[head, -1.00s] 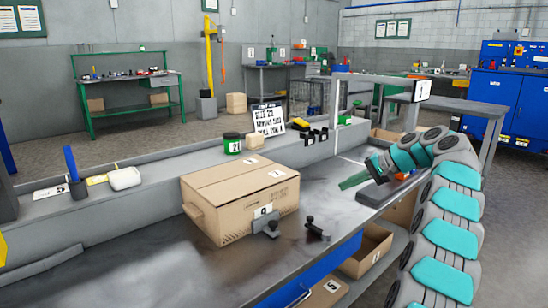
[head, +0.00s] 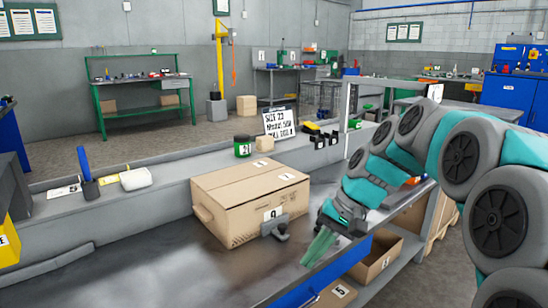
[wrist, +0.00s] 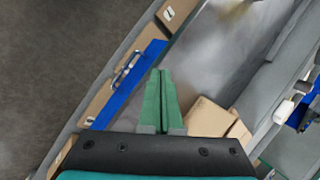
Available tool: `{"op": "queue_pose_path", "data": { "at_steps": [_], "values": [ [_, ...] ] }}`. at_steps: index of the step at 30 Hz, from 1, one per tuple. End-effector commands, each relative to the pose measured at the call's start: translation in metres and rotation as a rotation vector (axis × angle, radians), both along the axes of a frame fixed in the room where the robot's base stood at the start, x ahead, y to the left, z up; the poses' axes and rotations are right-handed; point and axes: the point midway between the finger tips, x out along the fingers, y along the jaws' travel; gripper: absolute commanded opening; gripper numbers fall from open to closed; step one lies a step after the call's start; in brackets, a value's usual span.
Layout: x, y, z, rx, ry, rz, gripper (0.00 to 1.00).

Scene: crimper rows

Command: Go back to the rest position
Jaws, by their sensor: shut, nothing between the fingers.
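My gripper (head: 318,246) is at the front edge of the grey workbench (head: 190,262), in front of the cardboard box and to its right. Its green fingers are together with nothing between them and point down and to the left. They also show shut in the wrist view (wrist: 161,100), over the bench top beside the blue drawer front. My teal and grey arm covers the right end of the bench, so things there are hidden.
The closed cardboard box (head: 250,199) stands on the bench, with a dark metal fixture (head: 275,226) at its front. A blue drawer (head: 350,262) with a handle (wrist: 127,67) is in the bench front. An open carton (head: 378,258) sits on the lower shelf.

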Motion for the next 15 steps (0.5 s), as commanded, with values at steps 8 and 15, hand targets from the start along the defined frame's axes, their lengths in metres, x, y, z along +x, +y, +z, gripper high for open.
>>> {"op": "queue_pose_path", "data": {
  "at_steps": [8,15],
  "values": [
    [-0.111,-0.007,-0.038,-0.184,0.033,0.098,0.00],
    [-0.201,-0.035,-0.077,-0.346,0.058,0.173,0.00]
  ]
}}
